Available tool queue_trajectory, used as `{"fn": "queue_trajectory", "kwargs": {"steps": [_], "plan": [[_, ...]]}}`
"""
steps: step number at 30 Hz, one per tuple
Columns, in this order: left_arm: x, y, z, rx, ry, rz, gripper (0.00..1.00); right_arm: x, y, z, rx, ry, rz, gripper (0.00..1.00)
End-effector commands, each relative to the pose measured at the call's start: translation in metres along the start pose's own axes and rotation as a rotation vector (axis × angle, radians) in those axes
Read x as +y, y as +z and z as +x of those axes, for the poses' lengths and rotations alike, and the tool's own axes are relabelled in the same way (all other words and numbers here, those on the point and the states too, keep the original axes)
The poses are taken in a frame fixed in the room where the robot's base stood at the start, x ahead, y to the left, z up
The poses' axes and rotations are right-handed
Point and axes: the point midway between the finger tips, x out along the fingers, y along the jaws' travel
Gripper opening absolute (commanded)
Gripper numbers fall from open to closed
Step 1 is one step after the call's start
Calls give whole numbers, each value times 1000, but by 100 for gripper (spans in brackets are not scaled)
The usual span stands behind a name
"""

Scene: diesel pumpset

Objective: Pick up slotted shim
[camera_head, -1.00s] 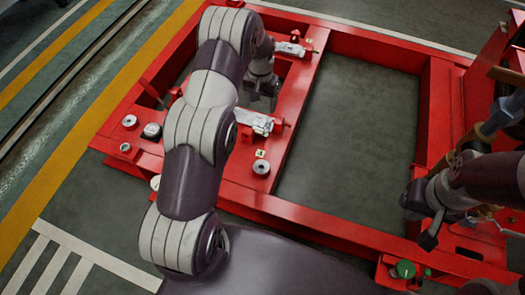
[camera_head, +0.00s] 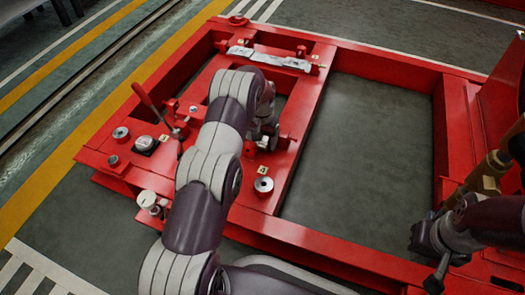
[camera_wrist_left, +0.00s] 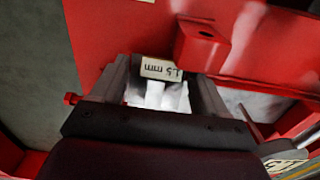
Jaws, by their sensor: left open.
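In the left wrist view a bright, pale metal piece, which looks like the slotted shim (camera_wrist_left: 158,97), lies between the fingers of my left gripper (camera_wrist_left: 160,76). The left gripper is open, with one finger on each side. Whether either finger touches the piece, I cannot tell. In the head view the left gripper (camera_head: 263,136) is low over the red frame, and my arm hides most of that spot. My right gripper (camera_head: 432,241) is at the right edge, its jaws unclear.
The red frame (camera_head: 345,256) surrounds an open floor area (camera_head: 350,150). A long silver piece (camera_head: 270,59) lies on the far cross-member. A ring-shaped part (camera_head: 263,185), a red lever (camera_head: 148,98) and small round fittings stand near the left arm. A red block (camera_wrist_left: 203,42) stands beside the tag.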

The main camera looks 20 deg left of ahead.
Motion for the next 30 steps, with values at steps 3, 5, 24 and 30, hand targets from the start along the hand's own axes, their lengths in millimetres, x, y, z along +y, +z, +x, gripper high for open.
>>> {"fn": "queue_trajectory", "kwargs": {"steps": [3,5,24,30], "plan": [[0,0,-3,2,0,0,74,0,-1,-3,1,0,0,0],[0,0,-3,2,0,0,68,0,-1,-3,1,0,0,0],[0,-1,-32,2,0,0,6,0,-4,-28,1,0,0,0],[19,12,-67,-2,0,3,6,0,-8,-64,1,0,0,0]]}}
